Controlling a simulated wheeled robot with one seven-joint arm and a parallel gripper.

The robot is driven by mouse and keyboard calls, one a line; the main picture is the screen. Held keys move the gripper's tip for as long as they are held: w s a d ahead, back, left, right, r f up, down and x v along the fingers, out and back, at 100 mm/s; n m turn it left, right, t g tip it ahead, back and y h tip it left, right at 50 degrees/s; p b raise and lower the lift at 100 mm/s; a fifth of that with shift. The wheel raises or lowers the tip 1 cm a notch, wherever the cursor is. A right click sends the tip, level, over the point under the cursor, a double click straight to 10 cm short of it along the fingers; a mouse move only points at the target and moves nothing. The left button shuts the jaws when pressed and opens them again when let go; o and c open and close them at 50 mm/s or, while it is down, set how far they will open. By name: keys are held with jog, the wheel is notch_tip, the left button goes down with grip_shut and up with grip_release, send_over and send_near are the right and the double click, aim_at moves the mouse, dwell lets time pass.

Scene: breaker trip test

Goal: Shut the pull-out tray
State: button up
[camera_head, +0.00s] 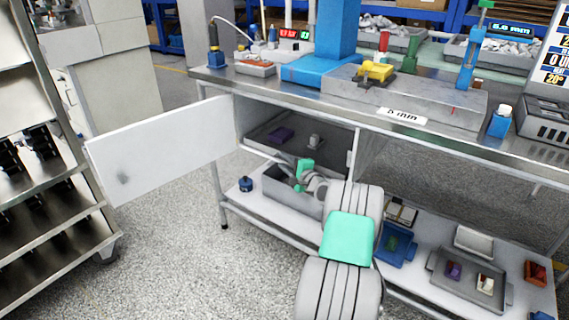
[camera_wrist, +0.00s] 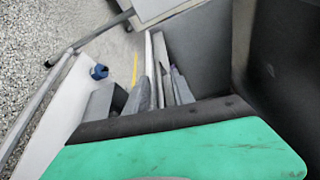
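A dark grey pull-out tray (camera_head: 262,133) sits in the open compartment under the bench top. A purple piece (camera_head: 282,134) and a small grey piece (camera_head: 314,142) lie on it. How far it stands out is hard to judge. My gripper (camera_head: 300,163) is at the compartment's front, just below and in front of the tray. My arm comes up to it from the lower right. Whether it touches the tray cannot be told.
A white door (camera_head: 160,150) stands swung open to the left. A grey bin (camera_head: 285,193) and a blue knobbed piece (camera_head: 246,184) are on the lower shelf; the blue piece shows in the wrist view (camera_wrist: 99,71). A metal rack (camera_head: 50,190) stands left. The floor between is clear.

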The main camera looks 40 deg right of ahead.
jog(key=shift+s+d, duration=0.1)
jog(key=shift+s, duration=0.05)
jog(key=s, duration=0.2)
jog(key=s+p, duration=0.1)
jog(key=s, duration=0.1)
jog(key=s+p, duration=0.1)
jog(key=s, duration=0.2)
jog(key=shift+a+r, duration=0.4)
jog(key=shift+s+a+f, duration=0.1)
jog(key=shift+s, duration=0.15)
jog(key=shift+c, duration=0.3)
